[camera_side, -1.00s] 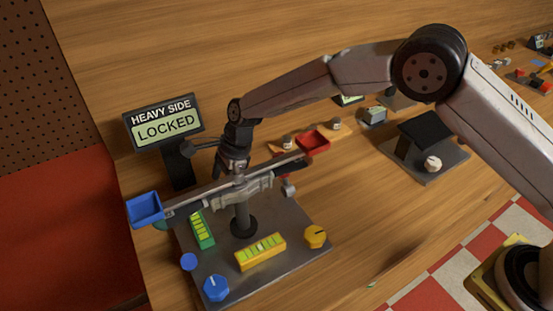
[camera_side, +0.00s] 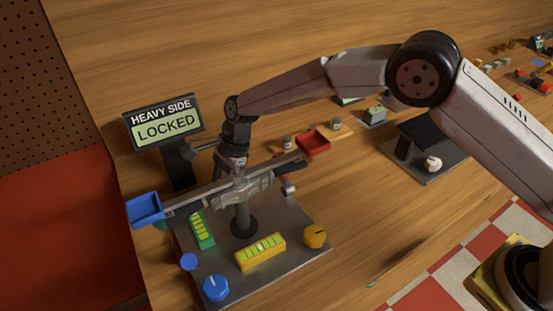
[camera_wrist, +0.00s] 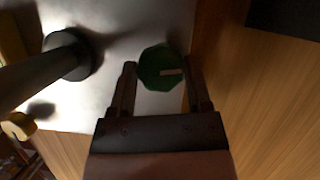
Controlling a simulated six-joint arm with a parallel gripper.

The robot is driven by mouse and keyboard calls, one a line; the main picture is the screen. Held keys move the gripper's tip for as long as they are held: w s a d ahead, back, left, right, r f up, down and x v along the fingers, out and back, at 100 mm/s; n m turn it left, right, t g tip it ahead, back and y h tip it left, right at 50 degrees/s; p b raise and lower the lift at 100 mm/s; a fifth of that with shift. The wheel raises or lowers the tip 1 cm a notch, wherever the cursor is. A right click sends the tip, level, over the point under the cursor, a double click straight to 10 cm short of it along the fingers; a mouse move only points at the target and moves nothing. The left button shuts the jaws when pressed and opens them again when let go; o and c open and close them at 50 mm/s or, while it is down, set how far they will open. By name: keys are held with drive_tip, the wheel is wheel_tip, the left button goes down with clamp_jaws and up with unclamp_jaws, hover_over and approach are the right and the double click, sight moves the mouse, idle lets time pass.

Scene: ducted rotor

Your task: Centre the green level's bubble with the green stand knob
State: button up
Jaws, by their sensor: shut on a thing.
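The green level (camera_side: 201,230) lies on the left part of the metal base plate, below the balance beam, in the side view. Its bubble is too small to place. The green knob (camera_wrist: 160,68), with a pale mark on its top, sits near the plate's edge in the wrist view. My gripper (camera_wrist: 160,80) has one finger on each side of it and is shut on it. In the side view my gripper (camera_side: 236,160) comes down behind the beam. Its fingertips and the green knob are hidden there.
The beam (camera_side: 225,189) carries a blue tray (camera_side: 145,208) and a red tray (camera_side: 313,143) on a central post (camera_side: 242,217). A yellow level (camera_side: 260,251), yellow knob (camera_side: 315,236) and blue knob (camera_side: 216,288) are at the front. A sign (camera_side: 165,122) reads "HEAVY SIDE LOCKED".

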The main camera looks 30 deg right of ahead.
drive_tip(key=n+g, duration=0.1)
drive_tip(key=n, duration=0.2)
drive_tip(key=n+g+h, duration=0.1)
drive_tip(key=n, duration=0.3)
drive_tip(key=shift+w, duration=0.1)
drive_tip(key=n+g+h, duration=0.1)
drive_tip(key=n+h, duration=0.1)
drive_tip(key=n, duration=0.3)
drive_tip(key=shift+n, duration=0.3)
drive_tip(key=shift+n+h, duration=0.3)
drive_tip(key=shift+n, duration=0.1)
drive_tip(key=o, duration=1.3)
drive_tip(key=shift+a, duration=0.1)
drive_tip(key=shift+m, duration=0.6)
